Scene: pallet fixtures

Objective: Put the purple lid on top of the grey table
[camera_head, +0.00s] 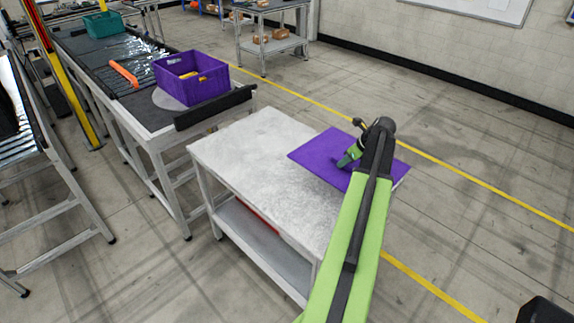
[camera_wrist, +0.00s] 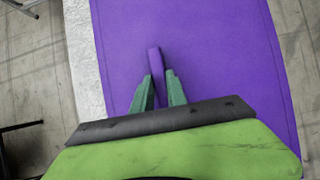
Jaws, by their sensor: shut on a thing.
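The purple lid (camera_head: 315,155) is a flat sheet with a raised handle, lying level at the right end of the grey table (camera_head: 240,150). Part of it reaches the table's far right edge, and I cannot tell whether it rests on the top or hangs just above. My gripper (camera_head: 347,160) is shut on the lid's handle. In the wrist view the lid (camera_wrist: 215,50) fills most of the picture, and the green fingers of my gripper (camera_wrist: 158,88) sit either side of the purple handle (camera_wrist: 154,62). My arm hides the lid's near part in the head view.
A purple crate (camera_head: 190,90) with something yellow inside stands on the conveyor (camera_head: 70,45) behind the table, near a black bar (camera_head: 215,107). A teal crate (camera_head: 103,24) is farther back. The table's left half is bare. A red thing (camera_head: 258,215) shows on its lower shelf.

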